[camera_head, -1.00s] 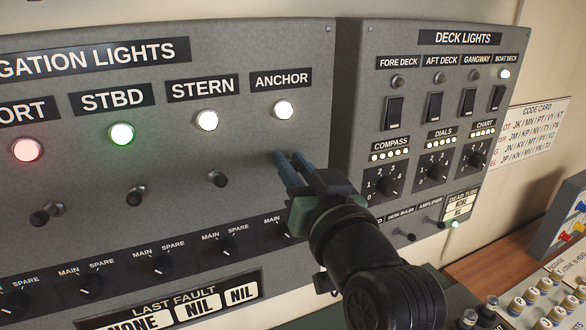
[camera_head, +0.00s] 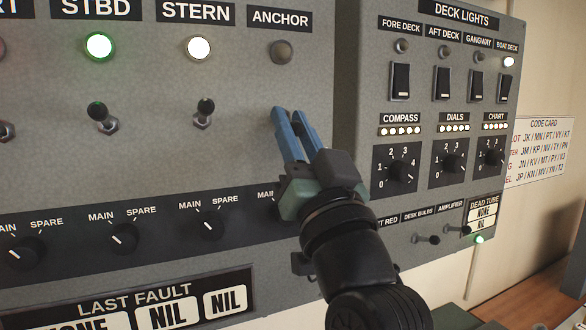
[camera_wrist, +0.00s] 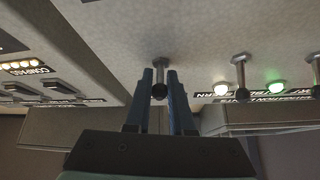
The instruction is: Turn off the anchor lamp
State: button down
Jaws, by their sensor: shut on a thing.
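The anchor lamp (camera_head: 281,52) sits under the ANCHOR label (camera_head: 279,18) on the grey navigation lights panel (camera_head: 240,85). It looks dull brown and unlit. My gripper (camera_head: 288,114) is below that lamp, with its two blue fingers reaching to the panel. In the wrist view, my gripper (camera_wrist: 160,76) has a finger on each side of a dark-knobbed toggle lever (camera_wrist: 159,91), the anchor switch, and is shut on it. The fingers hide this lever in the head view.
The lit stern lamp (camera_head: 198,48) and green starboard lamp (camera_head: 99,46) are to the left, with the stern toggle (camera_head: 205,110) below. Rotary knobs (camera_head: 213,221) run beneath. The deck lights panel (camera_head: 345,130) stands close on the right.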

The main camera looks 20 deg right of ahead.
jog(key=shift+w+f+t+b, duration=0.1)
jog(key=shift+f+t+b, duration=0.4)
jog(key=shift+b, duration=1.1)
jog(key=shift+r+t+b, duration=0.3)
jog(key=c, duration=0.9)
grip_release()
jog(key=shift+c, duration=0.2)
jog(key=b+v, duration=0.4)
jog(key=v, duration=0.9)
